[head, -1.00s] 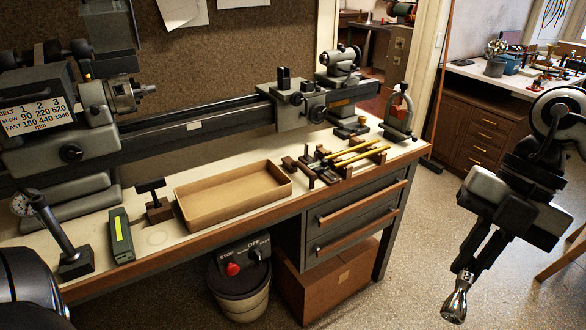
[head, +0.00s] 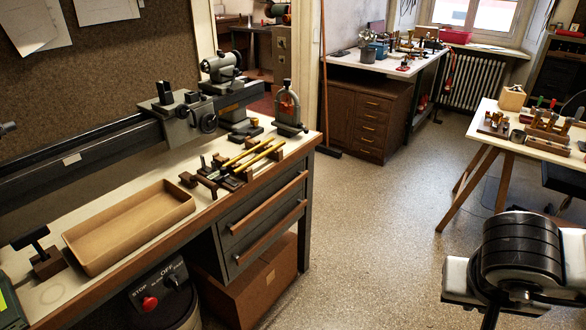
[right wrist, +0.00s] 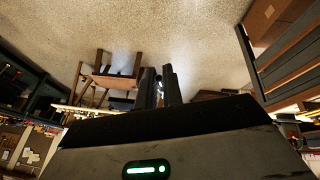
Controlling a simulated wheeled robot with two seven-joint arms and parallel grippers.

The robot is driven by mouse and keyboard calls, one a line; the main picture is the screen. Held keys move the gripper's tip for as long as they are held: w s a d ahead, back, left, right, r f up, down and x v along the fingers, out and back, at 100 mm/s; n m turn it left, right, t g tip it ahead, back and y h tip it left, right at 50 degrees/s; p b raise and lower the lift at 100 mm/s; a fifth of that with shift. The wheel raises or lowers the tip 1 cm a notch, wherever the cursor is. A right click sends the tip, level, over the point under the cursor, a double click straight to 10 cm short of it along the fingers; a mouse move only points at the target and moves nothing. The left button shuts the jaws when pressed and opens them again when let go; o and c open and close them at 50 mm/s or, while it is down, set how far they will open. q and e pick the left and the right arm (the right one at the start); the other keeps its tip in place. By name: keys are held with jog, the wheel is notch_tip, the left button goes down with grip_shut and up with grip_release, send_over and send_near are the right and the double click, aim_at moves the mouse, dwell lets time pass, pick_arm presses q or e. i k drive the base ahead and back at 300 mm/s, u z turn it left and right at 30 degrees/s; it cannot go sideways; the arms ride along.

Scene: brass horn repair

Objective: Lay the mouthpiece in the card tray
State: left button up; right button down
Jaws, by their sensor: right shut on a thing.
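The card tray (head: 128,228) is a shallow, empty tan box on the lathe bench at the left of the head view. My right wrist shows at the lower right of the head view, over the floor and well apart from the tray; its fingertips are below the frame. In the right wrist view my right gripper (right wrist: 160,78) is shut on the mouthpiece (right wrist: 158,73), of which only a small bright sliver shows between the dark fingers. The rest of the mouthpiece is hidden. My left gripper is not in view.
Brass rods on a rack (head: 247,160) lie right of the tray, with a dark clamp block (head: 42,262) at its left. The lathe (head: 185,115) runs behind. A wooden-legged table (head: 497,142) stands at right. Open floor (head: 390,250) lies between bench and table.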

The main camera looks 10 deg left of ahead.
aim_at(126, 236)
jog(key=u, duration=1.25)
jog(key=i, duration=0.85)
jog(key=u, duration=0.35)
